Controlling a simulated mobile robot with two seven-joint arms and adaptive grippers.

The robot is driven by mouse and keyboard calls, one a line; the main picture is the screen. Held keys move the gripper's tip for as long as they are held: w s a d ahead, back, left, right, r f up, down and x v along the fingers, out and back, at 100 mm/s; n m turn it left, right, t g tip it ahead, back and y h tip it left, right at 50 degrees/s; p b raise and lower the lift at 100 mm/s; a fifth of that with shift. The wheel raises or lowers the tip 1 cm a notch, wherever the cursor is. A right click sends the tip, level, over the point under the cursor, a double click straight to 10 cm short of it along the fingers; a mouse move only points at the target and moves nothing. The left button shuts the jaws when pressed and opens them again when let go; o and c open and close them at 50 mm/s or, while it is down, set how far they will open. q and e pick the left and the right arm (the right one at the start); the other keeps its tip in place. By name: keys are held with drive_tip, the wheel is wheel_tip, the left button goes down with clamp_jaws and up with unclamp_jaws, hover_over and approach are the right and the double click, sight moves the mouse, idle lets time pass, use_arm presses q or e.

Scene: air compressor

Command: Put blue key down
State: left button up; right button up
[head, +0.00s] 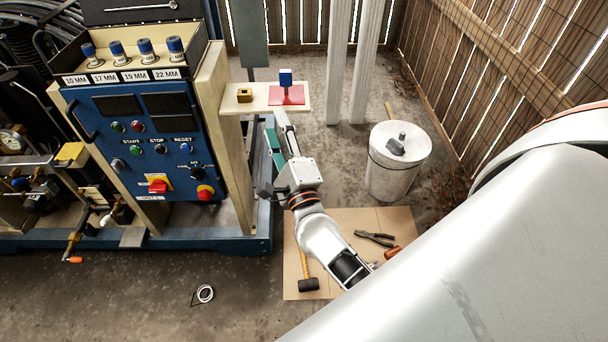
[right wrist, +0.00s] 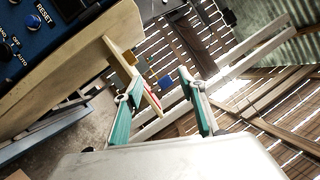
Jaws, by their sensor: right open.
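The blue key (head: 285,77) stands upright on a red square pad (head: 287,95) at the right part of a pale wooden shelf (head: 262,108). My right gripper (head: 277,128) is just in front of and below the shelf edge, with its green fingers spread apart and nothing held. In the right wrist view, the key (right wrist: 165,82) shows beyond the gap between the open fingers (right wrist: 167,92), apart from them. The red pad (right wrist: 153,96) shows edge-on there, beside the left finger. My left gripper is not in view.
A small yellow block (head: 244,95) sits on the shelf's left part. The blue control panel (head: 140,140) stands left of the shelf. A white drum (head: 393,170) stands to the right. Pliers (head: 375,239) and a hammer (head: 307,282) lie on cardboard (head: 345,222) below.

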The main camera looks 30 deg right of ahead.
drive_tip(key=s+a+f+n+g+y, duration=0.2)
drive_tip(key=s+a+f+n+y, duration=0.4)
drive_tip(key=f+n, duration=0.5)
use_arm(q)
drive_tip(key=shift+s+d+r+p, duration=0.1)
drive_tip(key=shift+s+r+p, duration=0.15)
drive_tip(key=shift+p, duration=0.4)
use_arm(e)
drive_tip(key=s+a+f+n+g+y, duration=0.1)
drive_tip(key=s+f+n+g, duration=0.6)
drive_tip(key=s+f+n, duration=0.9)
wheel_tip(320, 180, down, 3)
drive_tip(key=shift+a+r+n+g, duration=0.15)
drive_tip(key=shift+n+g, duration=0.25)
drive_tip(key=shift+n, duration=0.6)
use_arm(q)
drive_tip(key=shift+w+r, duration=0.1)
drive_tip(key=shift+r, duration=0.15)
use_arm(e)
drive_tip(key=shift+s, duration=0.1)
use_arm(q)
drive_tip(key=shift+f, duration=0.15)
